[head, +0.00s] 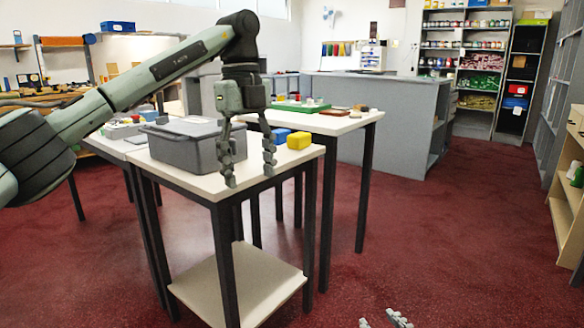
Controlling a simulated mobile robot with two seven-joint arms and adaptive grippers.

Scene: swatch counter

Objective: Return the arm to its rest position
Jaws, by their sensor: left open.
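My left arm (150,82) reaches in from the left, and its gripper (250,178) points down over the near white table (195,181). Its two fingers are apart, with nothing between them. The fingertips are at the table's front right part, to the right of a grey lidded box (185,152). I cannot tell whether they touch the tabletop. Only small grey tips of what looks like my right gripper (382,320) show at the bottom edge, low over the red floor. The rest of it is out of the frame.
A yellow block (299,140) and a blue block (281,136) lie behind the left gripper. A second table (335,124) behind holds a green tray (300,107) and small items. A grey counter (385,115) stands further back. The red floor at right is clear.

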